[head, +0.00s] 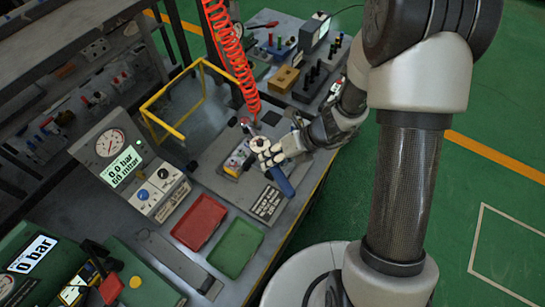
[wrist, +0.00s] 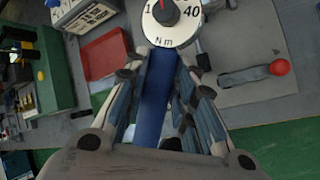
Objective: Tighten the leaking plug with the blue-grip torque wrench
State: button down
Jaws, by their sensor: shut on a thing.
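The torque wrench's blue grip (wrist: 154,105) lies between the fingers of my gripper (wrist: 160,95) in the wrist view, and the fingers are shut on it. Its round white dial, marked in Nm (wrist: 171,17), shows just past the fingertips with a red pointer. In the head view my gripper (head: 285,150) is over the bench, with the blue grip (head: 282,182) sticking out below it and the dial (head: 260,144) to its left. A valve block (head: 236,160) sits on a grey plate left of the dial. I cannot make out the leaking plug or the wrench's tip.
A red tray (head: 200,222) and a green tray (head: 236,248) lie near the front. A yellow-framed guard (head: 180,130) and a coiled red hose (head: 232,55) stand behind. A gauge panel (head: 115,150) reads 0.0 bar. A red-knobbed lever (wrist: 279,67) is at the wrist view's right.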

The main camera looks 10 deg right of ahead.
jog(key=shift+s+d, duration=0.1)
jog(key=shift+s, duration=0.05)
jog(key=shift+f, duration=0.2)
jog(key=shift+f+b, duration=2)
jog(key=shift+f, duration=0.15)
jog(key=shift+f+b, duration=0.95)
jog(key=shift+f, duration=0.3)
jog(key=a+m+b, duration=0.1)
jog(key=s+a+t+b, duration=0.1)
jog(key=b, duration=0.1)
jog(key=shift+a+m, duration=0.3)
jog(key=shift+m, duration=0.1)
jog(key=shift+a+b, duration=0.1)
jog(key=shift+b, duration=0.25)
jog(key=shift+s+a+m+t+h+b, duration=0.15)
jog(key=shift+a+m+t+h+b, duration=0.1)
jog(key=shift+a+m+b, duration=0.35)
jog(key=shift+s+a+m+t+h+b, duration=0.1)
jog(key=shift+a+m+t+h+b, duration=0.2)
jog(key=shift+a+b, duration=0.45)
